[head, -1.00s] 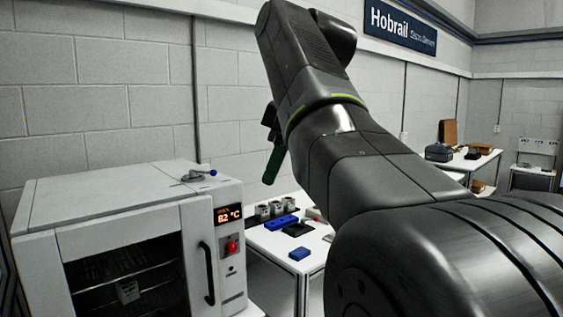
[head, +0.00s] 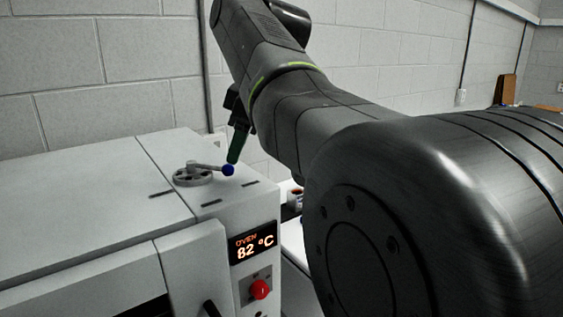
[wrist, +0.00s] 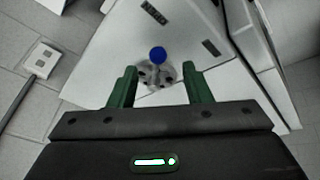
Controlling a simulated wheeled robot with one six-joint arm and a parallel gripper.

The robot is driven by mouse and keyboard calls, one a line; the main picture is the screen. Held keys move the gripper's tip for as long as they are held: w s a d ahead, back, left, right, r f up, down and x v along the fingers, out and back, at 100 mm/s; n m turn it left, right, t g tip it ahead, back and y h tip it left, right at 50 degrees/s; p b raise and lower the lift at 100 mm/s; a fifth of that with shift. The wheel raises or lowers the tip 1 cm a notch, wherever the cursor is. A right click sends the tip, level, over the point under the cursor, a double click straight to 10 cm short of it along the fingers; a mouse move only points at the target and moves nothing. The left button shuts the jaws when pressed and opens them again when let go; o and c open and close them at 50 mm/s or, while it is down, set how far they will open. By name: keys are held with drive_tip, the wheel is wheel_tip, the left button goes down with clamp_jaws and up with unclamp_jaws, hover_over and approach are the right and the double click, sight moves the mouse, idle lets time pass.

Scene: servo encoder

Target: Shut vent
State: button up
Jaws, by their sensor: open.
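The vent (head: 188,179) is a round grey slotted disc on top of the oven, with a lever ending in a blue knob (head: 228,170). In the head view the lever points right. In the wrist view the vent disc (wrist: 148,77) and knob (wrist: 158,54) show between and just beyond the fingers. My gripper (wrist: 161,72) is open and empty, its green fingers on either side of the disc in that view. In the head view a green finger of my gripper (head: 236,155) appears just above the knob; whether it touches cannot be told.
The white oven (head: 90,200) has a lit display (head: 254,243) reading 82 °C and a red button (head: 260,289) on its front. Small dark markings (head: 211,203) lie on the top around the vent. A block wall (head: 110,70) stands behind the oven.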

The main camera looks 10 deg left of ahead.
sight(230, 165)
drive_tip(key=x, duration=0.5)
drive_tip(key=shift+w+a, duration=0.1)
clamp_jaws()
